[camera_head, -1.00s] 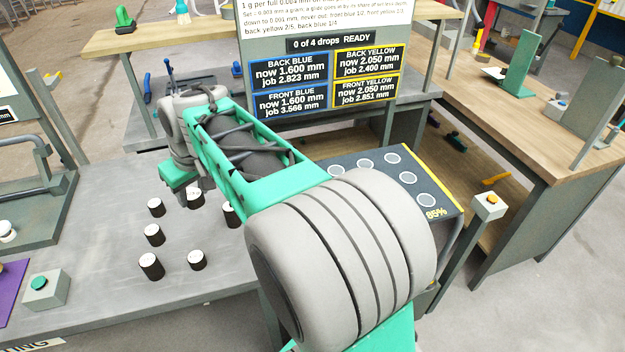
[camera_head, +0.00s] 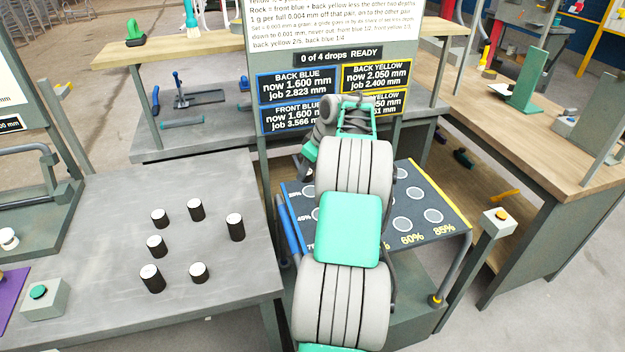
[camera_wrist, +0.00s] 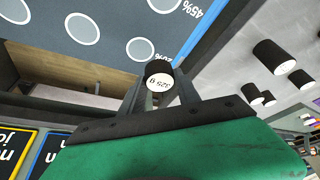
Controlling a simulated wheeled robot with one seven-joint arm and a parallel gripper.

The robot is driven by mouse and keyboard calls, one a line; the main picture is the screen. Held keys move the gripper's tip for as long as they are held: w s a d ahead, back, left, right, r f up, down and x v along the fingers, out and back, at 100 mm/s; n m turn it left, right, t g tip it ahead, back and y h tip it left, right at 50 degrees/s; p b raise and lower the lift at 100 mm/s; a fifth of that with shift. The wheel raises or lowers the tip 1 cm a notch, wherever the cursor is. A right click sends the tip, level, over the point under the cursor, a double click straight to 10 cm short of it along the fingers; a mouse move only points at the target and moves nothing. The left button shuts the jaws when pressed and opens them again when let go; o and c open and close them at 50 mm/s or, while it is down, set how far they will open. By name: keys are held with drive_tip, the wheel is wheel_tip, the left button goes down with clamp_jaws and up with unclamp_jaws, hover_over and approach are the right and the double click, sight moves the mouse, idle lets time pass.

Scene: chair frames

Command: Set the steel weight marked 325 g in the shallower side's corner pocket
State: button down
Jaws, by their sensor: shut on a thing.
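My gripper (camera_wrist: 158,92) is shut on a small dark cylinder weight (camera_wrist: 160,79) with a white top, seen in the wrist view. Its marking appears upside down and reads like 325 g. In the head view my own arm hides the gripper and the held weight. The pocket board (camera_head: 447,226) is dark with pale round pockets, a blue left edge and a yellow right edge. Percent labels, such as 45%, 60% and 85%, are printed on it. In the wrist view the board (camera_wrist: 105,32) lies beyond the weight, its blue edge to the right. The weight appears apart from it.
Several loose weights (camera_head: 236,227) stand on the grey bench (camera_head: 95,215) at left. A sign (camera_head: 338,54) behind the board reads 0 of 4 drops READY; blue depths show 1.600 mm, back yellow 2.050 mm. A post with an orange button (camera_head: 499,217) stands right of the board.

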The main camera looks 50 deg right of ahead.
drive_tip(key=d+f, duration=0.1)
drive_tip(key=f, duration=0.1)
drive_tip(key=w+d+f, duration=0.1)
drive_tip(key=d+f, duration=0.1)
drive_tip(key=f, duration=0.1)
drive_tip(key=shift+w+d+p, duration=0.2)
drive_tip(key=shift+p, duration=0.15)
wheel_tip(320, 180, down, 3)
drive_tip(key=shift+r, duration=0.2)
drive_tip(key=shift+f, duration=0.15)
drive_tip(key=shift+f, duration=0.2)
drive_tip(key=c, duration=0.9)
unclamp_jaws()
drive_tip(key=shift+r, duration=0.1)
